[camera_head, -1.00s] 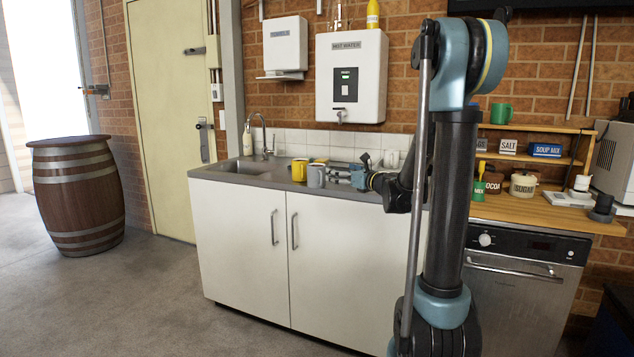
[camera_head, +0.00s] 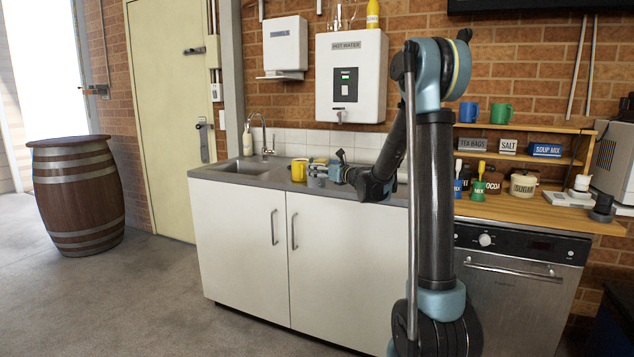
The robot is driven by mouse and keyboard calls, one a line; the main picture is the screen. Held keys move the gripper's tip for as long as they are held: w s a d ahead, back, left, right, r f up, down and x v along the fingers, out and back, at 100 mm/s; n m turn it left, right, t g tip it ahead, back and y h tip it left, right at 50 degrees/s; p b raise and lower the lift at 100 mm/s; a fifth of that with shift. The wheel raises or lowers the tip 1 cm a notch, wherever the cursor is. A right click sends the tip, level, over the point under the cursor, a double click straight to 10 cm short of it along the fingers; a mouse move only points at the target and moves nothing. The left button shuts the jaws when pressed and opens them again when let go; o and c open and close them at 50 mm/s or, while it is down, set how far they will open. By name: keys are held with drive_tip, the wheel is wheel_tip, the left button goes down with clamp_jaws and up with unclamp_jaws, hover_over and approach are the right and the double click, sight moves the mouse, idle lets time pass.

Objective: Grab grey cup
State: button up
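The grey cup (camera_head: 316,182) stands on the counter beside the sink, in the head view. My gripper (camera_head: 317,171) reaches in from the right, with its fingers at the upper part of the cup and covering much of it. At this size I cannot tell whether the fingers are closed on the cup or only around it. A yellow cup (camera_head: 298,172) stands just left of the grey cup, close to my fingertips.
The sink (camera_head: 240,166) with its tap (camera_head: 264,140) is to the left. A hot water unit (camera_head: 351,77) hangs on the wall above. A wooden shelf (camera_head: 520,155) with canisters, a blue mug (camera_head: 469,112) and a green mug (camera_head: 501,113) is to the right.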

drive_tip(key=shift+x, duration=1.15)
drive_tip(key=shift+c, duration=0.2)
drive_tip(key=c, duration=1.4)
drive_tip(key=shift+r, duration=0.15)
